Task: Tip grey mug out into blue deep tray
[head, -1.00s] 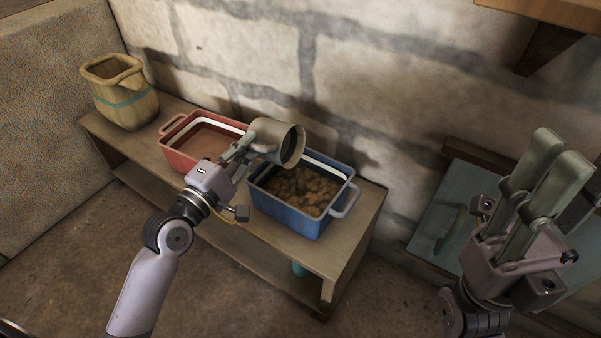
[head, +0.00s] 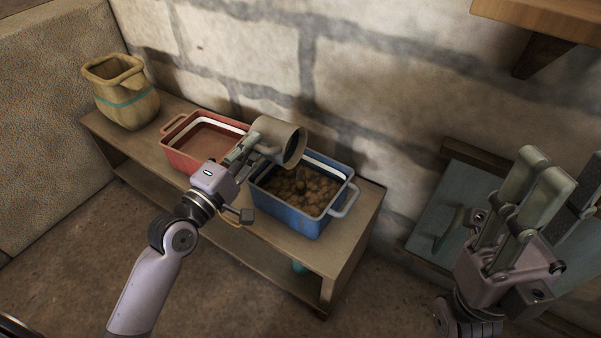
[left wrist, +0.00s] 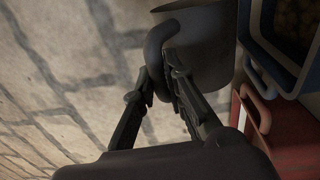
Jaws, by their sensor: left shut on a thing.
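The grey mug (head: 279,139) is tilted onto its side above the left edge of the blue deep tray (head: 290,214), its mouth facing right and somewhat down. My left gripper (head: 246,150) is shut on the mug's handle. The left wrist view shows the fingers (left wrist: 160,88) at the handle of the mug (left wrist: 203,45). The blue tray holds brown lumpy contents (head: 300,187); it also shows in the left wrist view (left wrist: 283,60). The mug's inside is dark and I cannot tell whether anything is left in it. My right gripper (head: 545,185) is raised at the right, away from the trays, its fingers apart with nothing seen between them.
A red tray (head: 180,158) stands left of the blue one on a wooden bench (head: 345,250). A tan jug (head: 122,95) with a teal band is at the bench's left end. A stone wall is close behind. A wooden shelf (head: 540,18) juts out at upper right.

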